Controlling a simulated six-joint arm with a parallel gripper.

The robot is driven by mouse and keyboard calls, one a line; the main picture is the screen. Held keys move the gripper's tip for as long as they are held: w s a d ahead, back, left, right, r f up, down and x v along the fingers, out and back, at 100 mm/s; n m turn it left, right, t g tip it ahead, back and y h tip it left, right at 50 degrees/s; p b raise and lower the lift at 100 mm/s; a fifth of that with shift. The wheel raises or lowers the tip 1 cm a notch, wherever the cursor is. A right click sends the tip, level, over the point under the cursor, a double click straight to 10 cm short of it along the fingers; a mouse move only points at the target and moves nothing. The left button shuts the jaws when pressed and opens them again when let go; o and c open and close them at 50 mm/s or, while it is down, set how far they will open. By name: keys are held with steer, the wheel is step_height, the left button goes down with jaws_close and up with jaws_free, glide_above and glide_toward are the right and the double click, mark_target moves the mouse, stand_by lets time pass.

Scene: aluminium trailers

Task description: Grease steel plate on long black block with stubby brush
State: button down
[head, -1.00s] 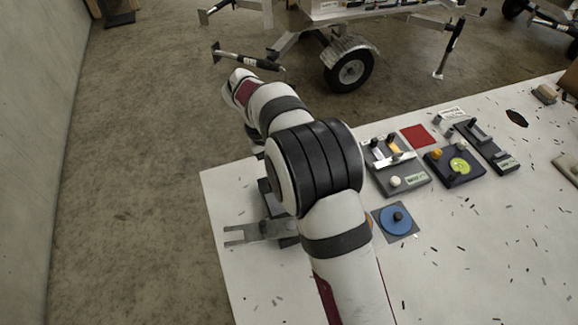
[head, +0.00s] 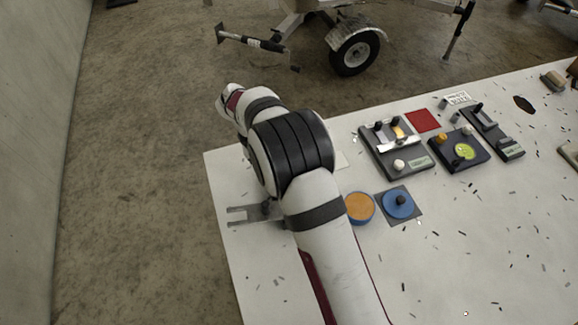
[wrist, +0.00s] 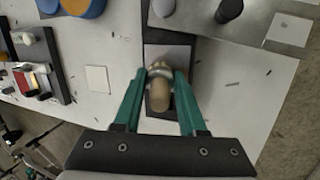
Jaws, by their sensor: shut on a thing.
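My gripper (wrist: 165,77) has green fingers closed on a stubby brush (wrist: 160,97) with a tan, rounded handle. In the wrist view the brush is over a pale grey steel plate (wrist: 181,53) on a long black block (wrist: 154,34). Whether its bristles touch the plate is hidden. In the head view my arm hides the gripper, the brush and most of the block.
A forked metal piece (head: 250,213) sticks out left of my arm. An orange-filled blue tin (head: 360,208) and a blue lid with black knob (head: 399,203) stand right of it. Dark fixture boards (head: 396,150) sit farther back.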

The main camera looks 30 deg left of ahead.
steer(key=shift+s+a+f, duration=0.1)
steer(key=shift+s+a, duration=1.25)
steer(key=shift+s, duration=0.05)
steer(key=shift+w+d, duration=2.35)
steer(key=shift+d, duration=0.05)
steer(key=shift+s+d, duration=0.1)
steer(key=shift+d, duration=0.15)
steer(key=shift+s, duration=0.25)
steer(key=shift+s+a, duration=1.9)
steer(key=shift+a, duration=0.05)
steer(key=shift+s+a, duration=0.35)
steer(key=shift+w+d, duration=0.55)
steer(key=shift+d, duration=0.05)
steer(key=shift+w+d, duration=1.85)
steer(key=shift+w, duration=0.05)
step_height(320, 180, up, 8)
